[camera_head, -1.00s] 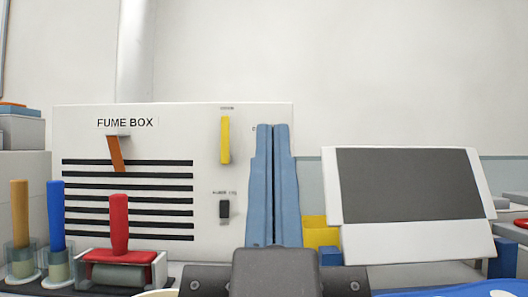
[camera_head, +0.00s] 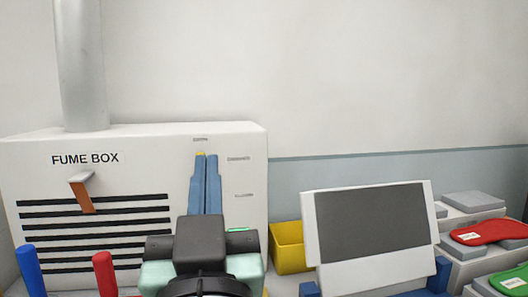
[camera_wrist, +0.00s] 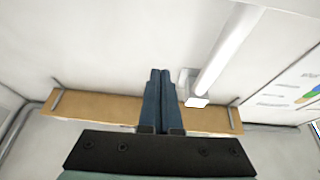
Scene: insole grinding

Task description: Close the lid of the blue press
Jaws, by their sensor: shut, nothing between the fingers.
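The press stands at the lower right of the head view. Its lid (camera_head: 368,225), a white plate with a dark grey panel, is raised and tilted back. Parts of its blue base (camera_head: 440,275) show at the bottom edge; the rest is cut off or hidden. My gripper (camera_head: 206,156) has two long blue fingers shut together and pointing up, in front of the fume box and left of the lid, apart from it. The wrist view shows the fingers (camera_wrist: 160,72) shut with nothing between them; the press is not in that view.
The white fume box (camera_head: 100,145) with an orange lever (camera_head: 82,192) stands at left. A blue handle (camera_head: 30,272) and a red handle (camera_head: 105,272) rise before it. A yellow bin (camera_head: 288,245) is beside the lid. Red (camera_head: 490,232) and green (camera_head: 512,280) insoles lie right. A wooden shelf (camera_wrist: 90,105) shows in the wrist view.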

